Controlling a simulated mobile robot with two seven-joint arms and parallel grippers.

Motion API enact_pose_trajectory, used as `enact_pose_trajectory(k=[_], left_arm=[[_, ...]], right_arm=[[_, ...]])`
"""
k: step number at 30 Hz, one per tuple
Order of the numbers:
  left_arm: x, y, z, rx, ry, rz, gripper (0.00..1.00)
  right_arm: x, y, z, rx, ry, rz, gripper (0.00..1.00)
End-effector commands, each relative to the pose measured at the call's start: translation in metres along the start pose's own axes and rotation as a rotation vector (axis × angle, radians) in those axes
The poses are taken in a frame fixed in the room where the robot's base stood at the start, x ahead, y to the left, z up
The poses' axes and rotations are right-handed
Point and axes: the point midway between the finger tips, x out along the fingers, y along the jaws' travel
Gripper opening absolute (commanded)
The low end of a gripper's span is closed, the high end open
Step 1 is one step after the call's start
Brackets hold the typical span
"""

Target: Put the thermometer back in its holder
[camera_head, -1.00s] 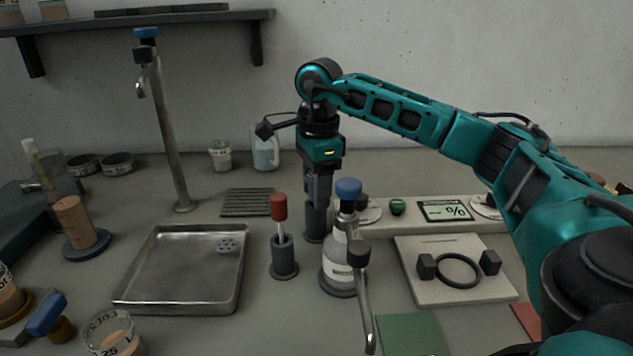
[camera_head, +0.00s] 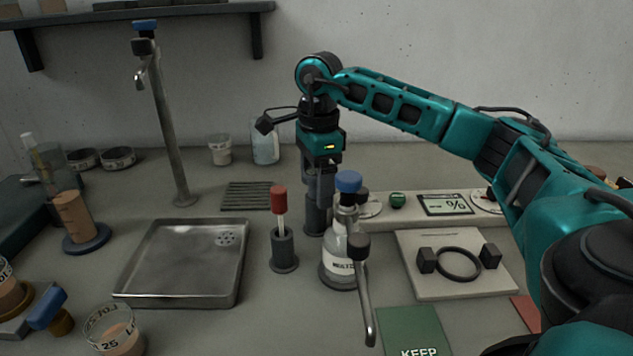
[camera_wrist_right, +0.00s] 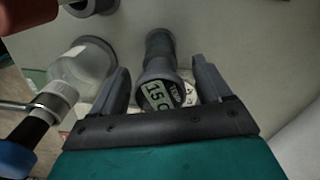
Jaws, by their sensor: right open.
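The thermometer (camera_wrist_right: 162,94) shows in the right wrist view as a dark grey body with a lit display on its top end. It stands upright between the fingers of my right gripper (camera_wrist_right: 163,80), which is open with a gap on each side. In the head view my right gripper (camera_head: 319,186) points straight down over a dark grey cup-shaped holder (camera_head: 315,222). The thermometer's lower end appears to be in this holder, but the bottle and fingers partly hide it. My left gripper is not in view.
A wash bottle with a blue cap (camera_head: 348,182) stands just in front of the holder. A red-topped dropper (camera_head: 279,200) stands in a similar cup at left. A metal tray (camera_head: 185,285) lies further left, and a white plate with a black ring (camera_head: 412,262) lies to the right.

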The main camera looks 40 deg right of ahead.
Motion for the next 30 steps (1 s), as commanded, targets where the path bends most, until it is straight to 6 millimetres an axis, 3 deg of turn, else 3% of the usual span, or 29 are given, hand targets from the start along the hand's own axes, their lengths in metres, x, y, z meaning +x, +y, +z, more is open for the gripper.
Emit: enact_pose_trajectory(k=[18,30], left_arm=[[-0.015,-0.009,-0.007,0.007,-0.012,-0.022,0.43],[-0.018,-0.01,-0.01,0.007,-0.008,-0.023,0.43]], right_arm=[[-0.119,0.0,0.0,0.0,-0.002,-0.004,0.77],[-0.127,0.0,0.0,0.001,-0.001,-0.001,0.77]])
